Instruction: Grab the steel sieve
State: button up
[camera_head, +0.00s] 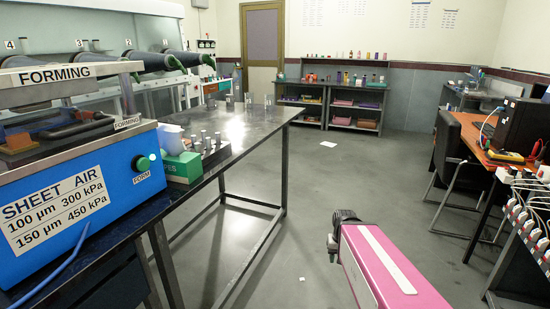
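I cannot make out a steel sieve in this view. Several small shiny metal pieces (249,99) stand at the far end of the steel table (235,130), too small to identify. My pink arm, with a white stripe, reaches in from the bottom right. It ends in a dark part (333,246) over the open floor, to the right of the table and apart from it. No fingertips can be made out clearly there, and no held object shows.
A blue forming machine (85,195) fills the near left. A green box (182,168) and a rack of small metal cylinders (208,146) stand beside it. Shelves (355,108) line the back. A chair (455,160) and orange-topped desk (475,130) are at right.

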aim_at(211, 104)
jog(key=i+l+u, duration=0.85)
jog(key=l, duration=0.35)
jog(key=i, duration=0.1)
